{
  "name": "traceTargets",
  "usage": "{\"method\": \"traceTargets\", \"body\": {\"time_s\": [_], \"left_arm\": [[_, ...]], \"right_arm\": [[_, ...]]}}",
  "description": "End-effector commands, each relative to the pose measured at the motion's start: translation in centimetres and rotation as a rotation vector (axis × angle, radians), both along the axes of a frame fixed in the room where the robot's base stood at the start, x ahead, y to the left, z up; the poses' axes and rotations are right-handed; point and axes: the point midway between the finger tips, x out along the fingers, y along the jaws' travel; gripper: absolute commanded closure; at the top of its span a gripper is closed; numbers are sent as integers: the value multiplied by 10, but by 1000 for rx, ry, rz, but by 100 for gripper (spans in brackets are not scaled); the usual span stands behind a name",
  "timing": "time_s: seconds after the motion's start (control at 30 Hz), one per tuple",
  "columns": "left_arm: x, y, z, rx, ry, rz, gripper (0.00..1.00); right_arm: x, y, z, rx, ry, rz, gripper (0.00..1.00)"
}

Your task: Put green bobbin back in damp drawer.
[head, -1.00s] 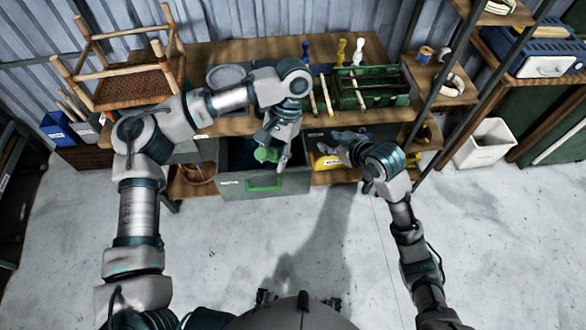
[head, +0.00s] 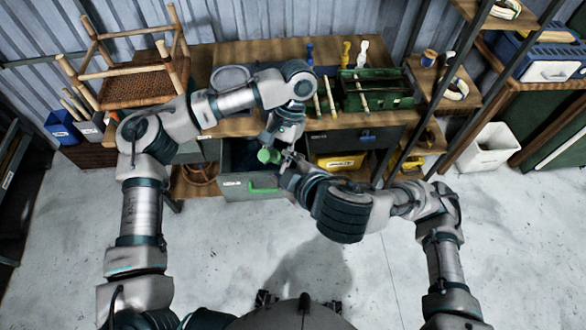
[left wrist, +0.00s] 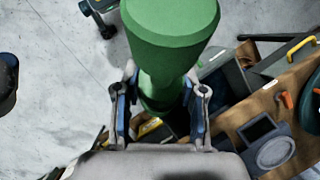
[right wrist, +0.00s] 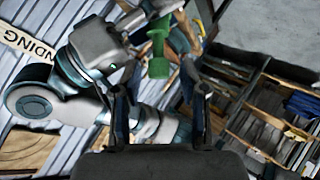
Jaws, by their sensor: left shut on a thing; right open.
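The green bobbin (head: 267,155) is held in my left gripper (head: 277,144) above the open grey drawer (head: 232,184) with the green handle. In the left wrist view the bobbin (left wrist: 170,45) fills the top middle, its waist between my left fingers (left wrist: 160,108). My right gripper (head: 288,160) is close to the bobbin's right side in the head view. In the right wrist view the bobbin (right wrist: 158,55) shows beyond my open right fingers (right wrist: 165,100); I cannot tell whether they touch it. The drawer's inside is dark and partly hidden by my left gripper.
A closed drawer with a blue handle (head: 367,138) is right of the open one, with a yellow bin (head: 340,163) below. A green toolbox (head: 375,97) and bobbins stand on the bench (head: 240,50).

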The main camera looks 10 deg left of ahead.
Motion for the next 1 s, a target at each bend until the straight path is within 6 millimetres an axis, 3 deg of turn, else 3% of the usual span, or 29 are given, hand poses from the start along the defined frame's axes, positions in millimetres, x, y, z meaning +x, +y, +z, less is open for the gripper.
{"method": "traceTargets", "body": {"time_s": [0.33,0.77,0.8,0.97,1.0], "left_arm": [[0,1,1,-1,-1,0,100],[0,0,1,0,-1,0,100],[0,0,1,0,-1,0,100],[0,0,1,0,-1,0,100],[0,0,1,-1,-1,0,100]], "right_arm": [[39,31,-35,-2,1,-1,57],[48,38,-42,1,0,1,57],[48,38,-42,1,0,1,60],[48,38,-42,1,0,1,100],[47,38,-42,0,-1,1,100]]}}
